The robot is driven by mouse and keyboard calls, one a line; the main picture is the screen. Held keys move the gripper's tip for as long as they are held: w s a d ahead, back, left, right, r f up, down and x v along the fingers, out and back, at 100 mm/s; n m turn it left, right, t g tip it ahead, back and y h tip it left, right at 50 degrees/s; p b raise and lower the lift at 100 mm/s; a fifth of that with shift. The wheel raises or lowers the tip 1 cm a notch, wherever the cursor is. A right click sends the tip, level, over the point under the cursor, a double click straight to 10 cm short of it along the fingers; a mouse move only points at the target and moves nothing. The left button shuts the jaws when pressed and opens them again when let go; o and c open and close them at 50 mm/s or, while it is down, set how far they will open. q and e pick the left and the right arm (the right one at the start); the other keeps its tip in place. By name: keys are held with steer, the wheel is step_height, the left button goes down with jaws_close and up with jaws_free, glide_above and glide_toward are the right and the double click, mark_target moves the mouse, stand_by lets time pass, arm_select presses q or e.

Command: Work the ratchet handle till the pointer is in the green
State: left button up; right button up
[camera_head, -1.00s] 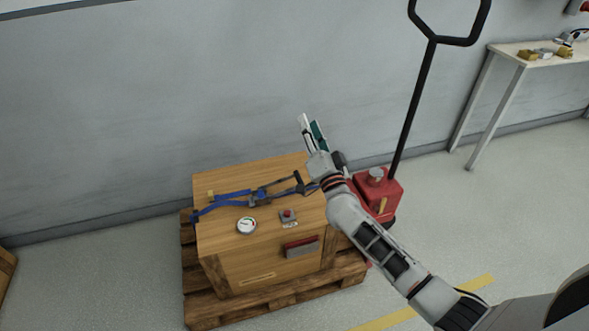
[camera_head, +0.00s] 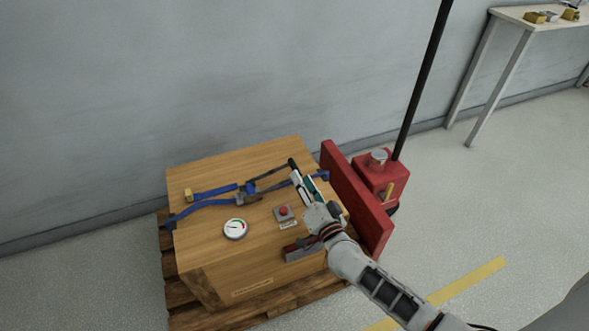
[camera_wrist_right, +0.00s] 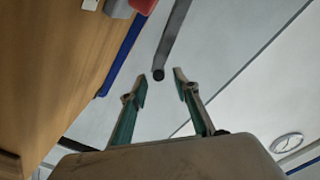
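The ratchet's dark handle (camera_head: 270,178) rises from the ratchet (camera_head: 248,199) on the blue strap (camera_head: 205,205) across a wooden crate (camera_head: 205,244). My right gripper (camera_head: 303,178) is at the handle's far end, above the crate's right side. In the right wrist view the gripper (camera_wrist_right: 159,80) is open and the handle (camera_wrist_right: 176,35) has its round tip in the gap at the fingertips, with space to both sides. The round white gauge (camera_head: 235,229) has a green section; its pointer is too small to read surely. My left gripper is out of view.
A red button (camera_head: 284,211) and a dark red-and-grey block (camera_head: 304,249) are near my right forearm. The crate stands on a wooden pallet (camera_head: 225,318). A red upright plate (camera_head: 355,200) and a red pallet jack (camera_head: 378,181) stand close on the right.

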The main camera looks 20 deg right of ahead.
mark_target(296, 167)
steer(key=w, duration=0.2)
steer(key=w+b, duration=0.1)
steer(key=w, duration=0.1)
steer(key=shift+a+f, duration=0.1)
steer(key=shift+f, duration=0.2)
steer(key=shift+w, duration=0.6)
steer(key=shift+w+r, duration=0.2)
steer(key=shift+w, duration=0.05)
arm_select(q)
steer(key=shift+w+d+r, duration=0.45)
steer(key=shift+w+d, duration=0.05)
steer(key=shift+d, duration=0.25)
arm_select(e)
jaws_close()
